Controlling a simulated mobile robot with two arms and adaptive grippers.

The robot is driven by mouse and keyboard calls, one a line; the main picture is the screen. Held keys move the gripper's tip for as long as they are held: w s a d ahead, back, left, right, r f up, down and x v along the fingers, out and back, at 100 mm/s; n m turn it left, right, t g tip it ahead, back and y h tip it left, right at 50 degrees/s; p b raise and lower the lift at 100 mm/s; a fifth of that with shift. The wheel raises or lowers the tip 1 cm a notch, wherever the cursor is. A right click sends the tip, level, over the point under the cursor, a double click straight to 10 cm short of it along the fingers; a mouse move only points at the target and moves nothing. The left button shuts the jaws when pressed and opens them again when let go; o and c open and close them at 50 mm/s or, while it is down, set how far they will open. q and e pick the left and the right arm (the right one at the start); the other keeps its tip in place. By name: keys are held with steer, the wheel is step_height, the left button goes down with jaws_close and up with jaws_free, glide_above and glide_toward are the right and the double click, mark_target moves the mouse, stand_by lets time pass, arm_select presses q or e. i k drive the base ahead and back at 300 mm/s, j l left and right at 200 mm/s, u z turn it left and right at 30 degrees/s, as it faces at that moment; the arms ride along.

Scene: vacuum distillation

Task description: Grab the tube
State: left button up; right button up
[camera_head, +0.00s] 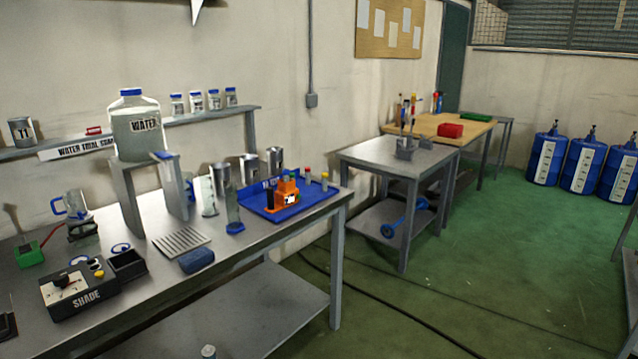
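A blue tray (257,207) lies at the right end of the long metal table. On it stands a small orange rack or device (283,193), with small capped items at its top that are too small to make out. A small tube with a red cap (307,174) and one with a yellow cap (325,182) stand upright behind and right of it. I cannot tell which tube the task means. Neither of my grippers is in view.
The long metal table (240,251) also holds a water container (137,127) on a stand, several metal cylinders left of the tray, a SHADE control box (80,290) and a blue sponge-like block (196,260). A second table (383,160) stands behind; green floor is open at right.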

mark_target(286, 173)
steer(key=i+l+u, duration=0.1)
steer(key=i+l, duration=0.45)
steer(key=i+l+u, duration=0.15)
steer(key=i+l, duration=0.4)
steer(key=l, duration=0.2)
